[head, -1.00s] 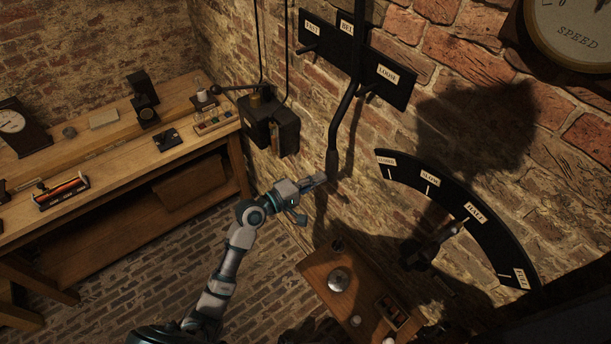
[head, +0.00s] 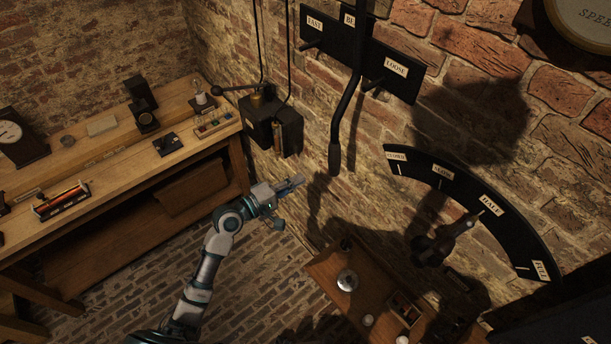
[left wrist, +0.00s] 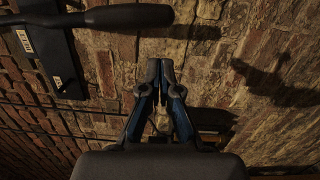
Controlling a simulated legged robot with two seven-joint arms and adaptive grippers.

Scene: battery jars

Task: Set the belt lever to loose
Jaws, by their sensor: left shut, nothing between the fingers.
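The belt lever (head: 347,110) is a black bent rod hanging down the brick wall, with a thick grip at its lower end. It crosses the black belt plate (head: 338,48), close beside the peg under the LOOSE label (head: 396,67) and well away from the FAST peg. In the left wrist view the lever's grip (left wrist: 130,16) lies across the top left, near the plate (left wrist: 48,40). My left gripper (head: 297,183) is shut and empty, below and left of the grip, apart from it. The left wrist view shows its fingers (left wrist: 160,68) together. My right gripper is out of view.
A black quadrant (head: 480,195) with its own lever is on the wall at right. A small wooden table (head: 322,272) stands below. A black switch box (head: 272,125) hangs left of the lever. A workbench (head: 110,190) is at left.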

